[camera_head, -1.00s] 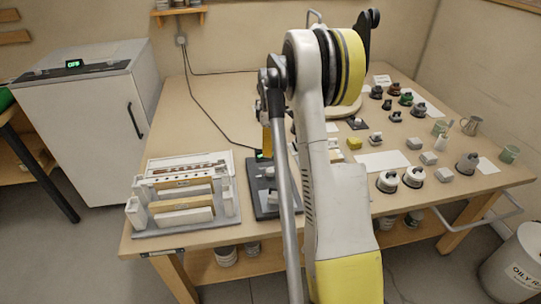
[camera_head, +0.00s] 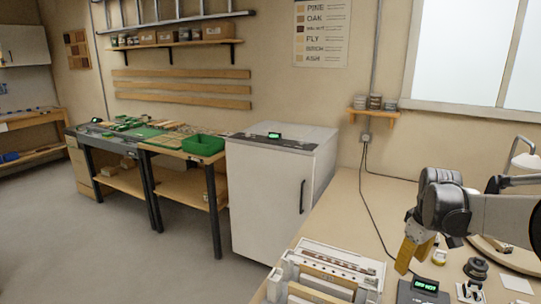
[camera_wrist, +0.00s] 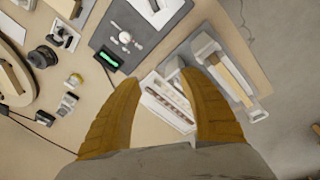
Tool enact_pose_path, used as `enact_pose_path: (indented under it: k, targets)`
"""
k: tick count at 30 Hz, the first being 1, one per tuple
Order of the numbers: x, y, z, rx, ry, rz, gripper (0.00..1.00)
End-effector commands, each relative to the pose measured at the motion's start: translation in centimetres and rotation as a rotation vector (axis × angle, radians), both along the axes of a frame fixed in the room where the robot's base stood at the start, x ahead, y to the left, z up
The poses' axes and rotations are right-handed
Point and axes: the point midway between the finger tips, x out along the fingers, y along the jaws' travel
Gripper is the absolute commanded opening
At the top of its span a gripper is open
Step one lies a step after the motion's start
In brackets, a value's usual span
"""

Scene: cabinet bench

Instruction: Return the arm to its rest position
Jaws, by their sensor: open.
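My gripper (camera_head: 415,250) hangs at the end of my arm over the near bench at the right of the head view. Its yellow fingers point down, and the wrist view (camera_wrist: 163,100) shows them spread apart with nothing between them. Below and beyond the fingertips lies the white rack with slots (camera_head: 325,270), which also shows in the wrist view (camera_wrist: 168,100). The dark device with a green display (camera_head: 425,287) sits beside the gripper, apart from it. It shows in the wrist view too (camera_wrist: 108,57). Much of my arm is cut off at the right edge.
A white cabinet (camera_head: 268,195) with a shut door stands left of the bench (camera_head: 345,215). A green bin (camera_head: 203,145) sits on a side bench. A lamp (camera_head: 525,160) and small dark-based items (camera_head: 475,268) are near my arm. A cable runs down the wall.

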Motion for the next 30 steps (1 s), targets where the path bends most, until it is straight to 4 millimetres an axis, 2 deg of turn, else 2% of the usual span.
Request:
enact_pose_path:
  k: [1, 7, 11, 15, 18, 21, 25, 30]
  targets:
    - [-1.2, 2.6, 1.5, -0.004, -0.034, -0.021, 0.50]
    - [-6.2, 10.8, 5.3, 0.012, -0.183, -0.134, 0.50]
    - [-10.2, 15.3, 6.0, 0.050, -0.280, -0.205, 0.50]
    - [-14.2, 19.0, 5.5, 0.110, -0.373, -0.273, 0.50]
    - [-16.4, 20.8, 4.8, 0.152, -0.422, -0.312, 0.50]
    - [-17.7, 21.9, 4.1, 0.185, -0.454, -0.339, 0.50]
    - [-18.5, 22.4, 3.6, 0.207, -0.474, -0.356, 0.50]
    - [-18.5, 22.4, 3.6, 0.208, -0.474, -0.356, 0.50]
